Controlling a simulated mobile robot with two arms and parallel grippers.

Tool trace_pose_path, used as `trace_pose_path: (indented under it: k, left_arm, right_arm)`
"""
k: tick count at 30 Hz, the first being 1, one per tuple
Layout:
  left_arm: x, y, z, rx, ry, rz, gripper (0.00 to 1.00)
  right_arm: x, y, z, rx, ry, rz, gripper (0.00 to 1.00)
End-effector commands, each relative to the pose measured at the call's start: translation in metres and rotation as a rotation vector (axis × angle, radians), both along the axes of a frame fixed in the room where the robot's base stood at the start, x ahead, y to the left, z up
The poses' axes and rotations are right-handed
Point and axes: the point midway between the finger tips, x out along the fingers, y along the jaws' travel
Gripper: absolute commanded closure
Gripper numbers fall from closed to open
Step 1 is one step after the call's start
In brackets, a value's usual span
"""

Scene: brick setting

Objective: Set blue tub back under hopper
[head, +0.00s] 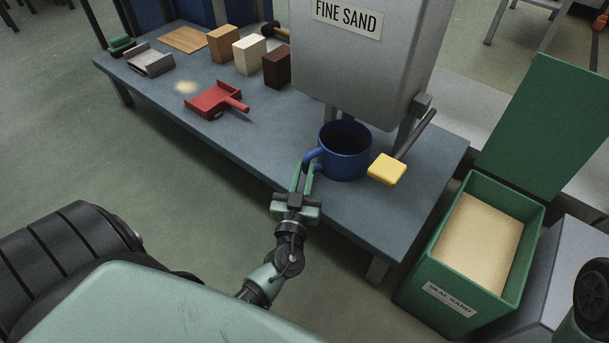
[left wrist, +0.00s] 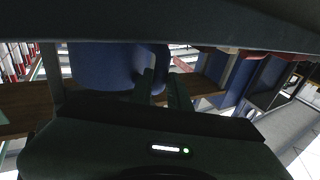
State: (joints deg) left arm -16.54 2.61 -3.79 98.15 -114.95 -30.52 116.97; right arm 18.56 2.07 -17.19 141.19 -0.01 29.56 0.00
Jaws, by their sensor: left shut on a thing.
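The blue tub (head: 346,166) is a round mug-like tub with a side handle and a dark inside. It is upright at the front edge of the grey hopper (head: 360,60) labelled FINE SAND, partly below it. I cannot tell whether its base touches the bench. My left gripper (head: 308,172) reaches in from the front and is shut on the tub's handle. In the left wrist view the tub (left wrist: 100,66) fills the upper left, beside the fingers (left wrist: 164,88). The hopper's outlet is hidden. My right gripper is not in view.
A green bin of sand (head: 444,258) stands open at the right. The front bench strip is clear.

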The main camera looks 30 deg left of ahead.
Motion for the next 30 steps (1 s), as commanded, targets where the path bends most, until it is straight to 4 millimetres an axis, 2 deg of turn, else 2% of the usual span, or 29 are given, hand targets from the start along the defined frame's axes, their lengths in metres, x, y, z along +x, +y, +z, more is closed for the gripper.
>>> trace_pose_path:
  k: [8, 9, 11, 23, 30]
  left_arm:
    - [0.000, 0.000, -0.002, -0.001, -0.002, 0.000, 1.00]
    - [0.000, 0.000, -0.001, -0.001, 0.001, 0.000, 0.74]
    - [0.000, 0.000, -0.001, -0.001, 0.001, 0.000, 0.61]
    - [0.000, 0.000, 0.004, 0.000, 0.001, 0.000, 0.61]
    - [-0.038, -0.016, -0.003, 0.001, 0.004, -0.004, 0.61]
  right_arm:
    - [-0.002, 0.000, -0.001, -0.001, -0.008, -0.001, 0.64]
    - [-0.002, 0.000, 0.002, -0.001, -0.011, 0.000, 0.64]
    - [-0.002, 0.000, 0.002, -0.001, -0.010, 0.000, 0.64]
    - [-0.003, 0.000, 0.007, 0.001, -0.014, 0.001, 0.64]
    - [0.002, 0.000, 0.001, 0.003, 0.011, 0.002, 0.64]
